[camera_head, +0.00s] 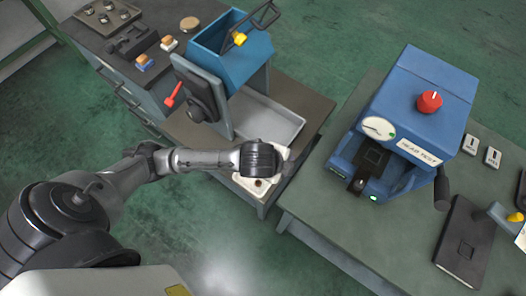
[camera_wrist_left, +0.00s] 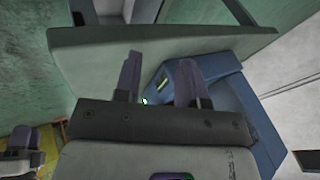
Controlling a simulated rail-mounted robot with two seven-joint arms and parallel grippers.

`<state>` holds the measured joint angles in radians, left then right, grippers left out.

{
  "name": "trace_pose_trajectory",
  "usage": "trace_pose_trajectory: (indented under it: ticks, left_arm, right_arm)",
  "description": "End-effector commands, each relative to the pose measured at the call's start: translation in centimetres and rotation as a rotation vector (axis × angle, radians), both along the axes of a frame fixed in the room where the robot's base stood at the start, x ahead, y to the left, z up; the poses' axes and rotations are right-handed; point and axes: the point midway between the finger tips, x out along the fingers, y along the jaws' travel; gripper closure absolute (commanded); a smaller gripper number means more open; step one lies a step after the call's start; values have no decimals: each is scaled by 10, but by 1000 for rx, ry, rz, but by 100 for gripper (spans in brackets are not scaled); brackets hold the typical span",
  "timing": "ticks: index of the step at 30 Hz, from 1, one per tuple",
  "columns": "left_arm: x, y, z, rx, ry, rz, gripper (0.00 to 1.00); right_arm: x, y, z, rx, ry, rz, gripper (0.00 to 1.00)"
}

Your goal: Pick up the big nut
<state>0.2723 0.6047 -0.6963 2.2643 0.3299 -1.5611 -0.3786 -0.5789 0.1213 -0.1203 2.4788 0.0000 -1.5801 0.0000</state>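I cannot make out the big nut for certain in either view. A white tray (camera_head: 247,184) with small dark spots lies under my left gripper in the head view, and the gripper's dark wrist (camera_head: 262,160) covers part of it. In the left wrist view my left gripper (camera_wrist_left: 160,85) has its two fingers apart, with nothing held between them. What looks like my right gripper (camera_wrist_left: 33,140) shows at the lower left of the left wrist view, its fingers apart and empty. It is outside the head view.
A blue head test machine (camera_head: 420,105) with a red knob stands on the right bench (camera_head: 330,225). A blue hopper (camera_head: 232,48) and a red lever (camera_head: 173,96) are at the top. A grey metal tray (camera_head: 275,122) lies beyond the gripper.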

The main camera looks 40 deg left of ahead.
Motion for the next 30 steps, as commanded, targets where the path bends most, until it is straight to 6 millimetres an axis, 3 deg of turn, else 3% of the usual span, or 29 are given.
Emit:
trace_pose_trajectory:
  ticks: [2, 6, 15, 23, 30]
  left_arm:
    - [8, 16, 1, 182, 59, -228, 63]
    - [-5, 40, -27, 379, 207, -616, 63]
    - [-33, 59, -60, 491, 338, -1219, 63]
    - [-43, 61, -71, 497, 345, -1430, 63]
    - [-44, 61, -109, 495, 345, -1450, 63]
  right_arm:
    - [0, 2, 15, 5, 1, -2, 57]
    - [0, 2, 21, 6, 0, -3, 57]
    - [0, 2, 23, 6, 1, -3, 57]
    - [0, 0, 22, 0, 1, 0, 57]
    - [0, -1, 13, -5, 0, 3, 57]
